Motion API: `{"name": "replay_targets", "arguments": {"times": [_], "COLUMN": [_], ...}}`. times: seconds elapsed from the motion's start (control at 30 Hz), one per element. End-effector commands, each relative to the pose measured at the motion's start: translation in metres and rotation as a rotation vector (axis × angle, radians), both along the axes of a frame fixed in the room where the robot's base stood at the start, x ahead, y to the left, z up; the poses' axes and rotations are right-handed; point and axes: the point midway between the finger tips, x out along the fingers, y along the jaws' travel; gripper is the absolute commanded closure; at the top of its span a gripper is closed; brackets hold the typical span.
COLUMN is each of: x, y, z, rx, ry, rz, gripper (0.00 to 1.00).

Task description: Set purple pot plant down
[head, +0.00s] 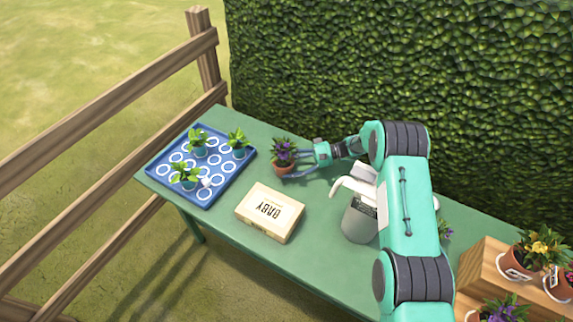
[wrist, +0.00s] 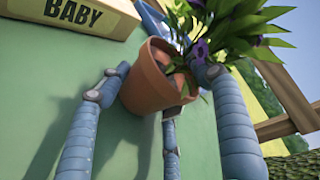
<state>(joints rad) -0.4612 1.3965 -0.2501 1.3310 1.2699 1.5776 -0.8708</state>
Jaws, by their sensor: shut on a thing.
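The purple pot plant (head: 283,153) is a terracotta pot with green leaves and purple flowers. It is on or just above the green table, right of the blue tray. My gripper (head: 297,165) reaches it from the right and is shut around the pot. In the wrist view, the gripper's blue-grey fingers (wrist: 150,95) close about the terracotta pot (wrist: 148,80), and the leaves and purple flowers (wrist: 232,32) spread to the upper right. I cannot tell whether the pot's base touches the table.
The blue tray (head: 217,183) with white rings holds several leafy seedlings. A cream box marked BABY (head: 270,211) sits in front of the plant; it also shows in the wrist view (wrist: 75,14). A grey watering can (head: 359,222) and wooden crate (head: 484,262) stand to the right.

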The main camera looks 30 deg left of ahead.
Motion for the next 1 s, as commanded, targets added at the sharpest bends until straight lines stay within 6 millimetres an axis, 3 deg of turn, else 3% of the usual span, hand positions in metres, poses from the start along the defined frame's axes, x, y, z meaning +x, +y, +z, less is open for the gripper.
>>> {"name": "replay_targets", "arguments": {"times": [0.53, 0.57, 0.63, 1.0], "x": [0.0003, 0.0003, 0.0003, 0.0003], "y": [0.0002, 0.0003, 0.0001, -0.0008], "z": [-0.0077, -0.0073, -0.0071, -0.0083], "rx": [0.001, 0.001, 0.001, -0.001], "ry": [-0.001, -0.001, -0.001, 0.001], "rz": [0.000, 0.000, 0.000, 0.000], "gripper": [0.84, 0.30, 0.17, 0.14]}}
